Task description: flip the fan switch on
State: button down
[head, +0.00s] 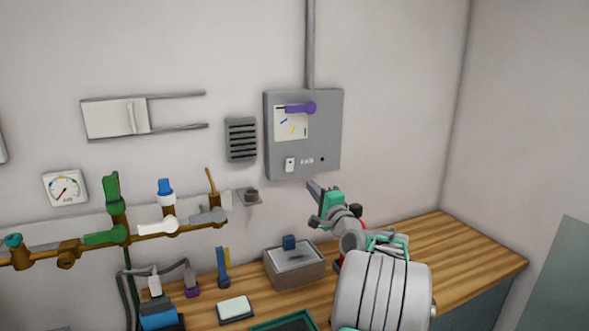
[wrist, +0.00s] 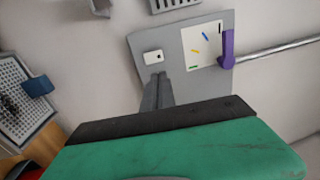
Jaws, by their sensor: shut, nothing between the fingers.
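The fan switch (head: 290,164) is a small white rocker at the lower left of a grey wall box (head: 334,130), beside the lettering "FAN". In the wrist view the switch (wrist: 153,57) shows on the box face (wrist: 139,43), just beyond my fingertips. My gripper (head: 313,187) is shut and empty, with its fingers pointing up and left toward the box, below the switch. In the wrist view the closed fingertips (wrist: 158,77) appear close under the switch; I cannot tell whether they touch it.
A vent (head: 241,139) is left of the box. Below, a grey container (head: 293,275) stands on the wooden bench (head: 450,245). Coloured valves and pipes (head: 150,232) run along the left wall.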

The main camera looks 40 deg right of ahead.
jog(key=shift+a, duration=0.1)
jog(key=p, duration=0.5)
send_near(290, 162)
jog(key=x, duration=0.6)
jog(key=shift+w+r, duration=0.1)
jog(key=shift+w, duration=0.3)
